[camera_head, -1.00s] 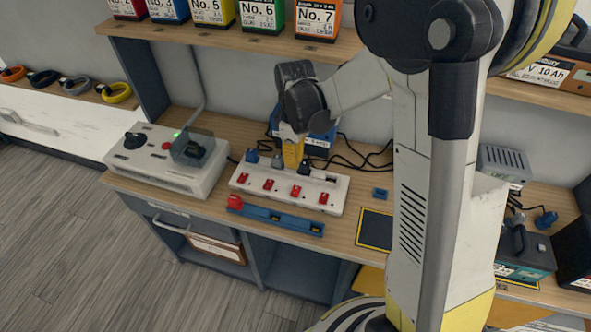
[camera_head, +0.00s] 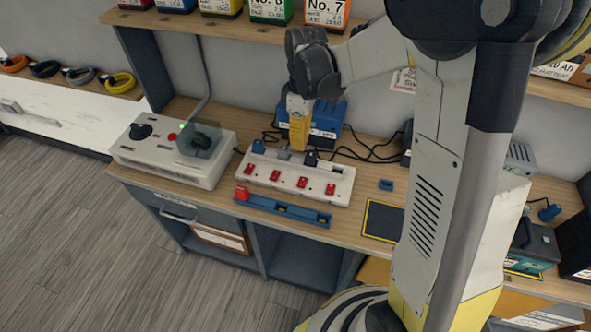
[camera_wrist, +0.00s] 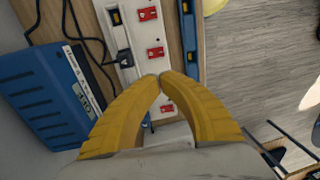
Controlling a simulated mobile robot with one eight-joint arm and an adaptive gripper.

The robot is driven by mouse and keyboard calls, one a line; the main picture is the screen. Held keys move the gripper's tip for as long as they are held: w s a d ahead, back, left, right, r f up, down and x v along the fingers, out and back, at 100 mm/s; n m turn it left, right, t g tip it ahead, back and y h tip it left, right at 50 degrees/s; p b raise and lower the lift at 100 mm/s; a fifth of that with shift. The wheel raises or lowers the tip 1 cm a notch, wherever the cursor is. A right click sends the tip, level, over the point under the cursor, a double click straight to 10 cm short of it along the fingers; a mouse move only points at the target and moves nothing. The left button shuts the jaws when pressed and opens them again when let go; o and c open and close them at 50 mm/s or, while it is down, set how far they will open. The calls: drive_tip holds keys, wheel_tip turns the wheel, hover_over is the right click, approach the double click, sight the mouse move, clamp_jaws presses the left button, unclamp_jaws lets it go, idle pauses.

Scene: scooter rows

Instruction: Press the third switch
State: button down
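A white power strip (camera_head: 340,199) lies on the bench with a row of red switches. Counted from the left in the head view, the third switch is a red rocker (camera_head: 302,183); it also shows in the wrist view (camera_wrist: 155,52), just beyond my fingertips. My gripper (camera_head: 298,148), with yellow fingers, points down over the strip's rear side, near the grey and black plugs. In the wrist view its fingertips (camera_wrist: 160,78) meet with nothing between them. They appear above the strip, between the second switch (camera_wrist: 166,108) and the third; contact cannot be told.
Blue, grey and black plugs (camera_head: 311,158) stand behind the switches. A blue box (camera_head: 326,122) with cables is behind the strip. A blue rail (camera_head: 285,209) lies in front, and a grey control box (camera_head: 165,170) stands left. A shelf with numbered packs hangs above.

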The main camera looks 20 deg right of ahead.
drive_tip(key=b, duration=0.6)
approach(299, 183)
drive_tip(key=f, duration=0.8)
drive_tip(key=shift+s+a, duration=0.25)
drive_tip(key=shift+s, duration=0.1)
drive_tip(key=shift+f, duration=0.1)
